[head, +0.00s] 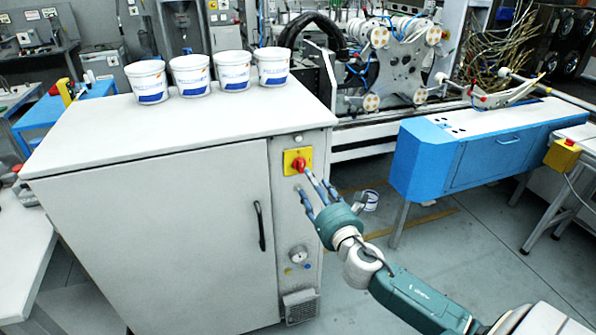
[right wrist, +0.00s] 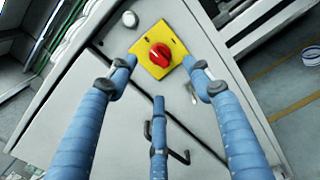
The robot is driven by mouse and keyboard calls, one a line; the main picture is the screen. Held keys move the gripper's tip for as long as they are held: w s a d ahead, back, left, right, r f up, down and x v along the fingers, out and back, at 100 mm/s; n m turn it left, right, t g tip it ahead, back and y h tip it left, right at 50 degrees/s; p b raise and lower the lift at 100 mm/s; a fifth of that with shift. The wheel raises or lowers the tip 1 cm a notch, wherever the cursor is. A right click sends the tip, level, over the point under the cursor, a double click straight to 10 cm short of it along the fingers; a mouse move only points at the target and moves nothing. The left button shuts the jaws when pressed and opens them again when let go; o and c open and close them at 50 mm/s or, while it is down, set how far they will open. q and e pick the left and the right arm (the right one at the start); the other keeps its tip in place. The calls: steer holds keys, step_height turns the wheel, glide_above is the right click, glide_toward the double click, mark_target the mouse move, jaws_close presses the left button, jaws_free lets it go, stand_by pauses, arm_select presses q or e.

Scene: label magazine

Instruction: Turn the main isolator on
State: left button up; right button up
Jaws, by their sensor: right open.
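The main isolator is a red rotary knob (head: 298,164) on a yellow square plate (head: 290,154), high on the right part of the grey cabinet's front. In the right wrist view the red knob (right wrist: 160,55) sits on its tilted yellow plate (right wrist: 148,42). My right gripper (head: 312,190), with blue fingers and a teal palm, is just in front of and below the knob. In the right wrist view its open fingers (right wrist: 160,85) spread around the plate's lower side, with nothing between them. Whether a fingertip touches the plate is unclear. My left gripper is not in view.
The grey cabinet (head: 150,200) has a black door handle (head: 260,226) and a gauge (head: 298,254) below the isolator. Several white tubs (head: 190,75) stand on its top. A blue-and-white machine table (head: 480,150) stands at the right. Open floor (head: 470,240) lies right of the cabinet.

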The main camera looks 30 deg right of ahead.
mark_target(302, 169)
steer(key=x, duration=0.3)
steer(key=shift+w+d+r, duration=0.1)
steer(key=shift+w+d, duration=0.1)
steer(key=shift+w, duration=0.15)
steer(key=x, duration=0.2)
steer(key=p+x, duration=0.1)
steer(key=x, duration=0.2)
steer(key=shift+w+a, duration=0.2)
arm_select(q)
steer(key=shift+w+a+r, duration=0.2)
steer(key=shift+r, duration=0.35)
